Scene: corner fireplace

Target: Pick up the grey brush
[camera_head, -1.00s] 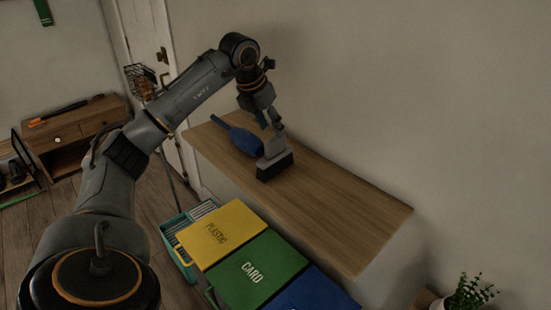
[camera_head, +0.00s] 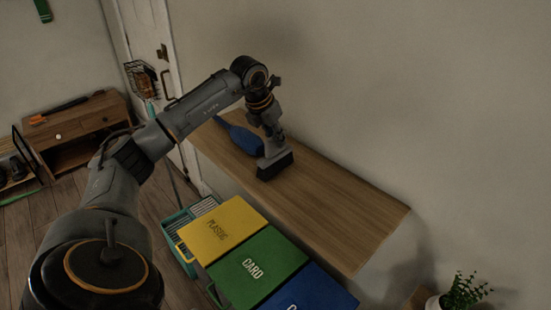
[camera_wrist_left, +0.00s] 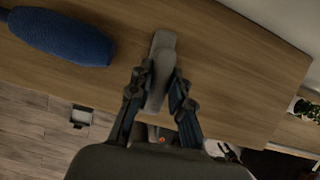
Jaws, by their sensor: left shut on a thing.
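The grey brush (camera_head: 272,159), with a grey body and dark bristles, is at the middle of the wooden shelf top (camera_head: 340,205), bristles down. I cannot tell whether the bristles touch the wood. My left gripper (camera_head: 271,137) comes down on it from above. In the left wrist view the gripper's two fingers (camera_wrist_left: 157,82) are shut on the brush's grey handle (camera_wrist_left: 162,45), one on each side. The fingers hide part of the handle. My right gripper is in neither view.
A blue duster-like thing (camera_head: 245,138) lies just left of the brush; it also shows in the left wrist view (camera_wrist_left: 60,36). Bins with yellow (camera_head: 222,232), green (camera_head: 258,268) and blue lids stand before the shelf. A potted plant (camera_head: 462,292) is at lower right. The shelf's right part is clear.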

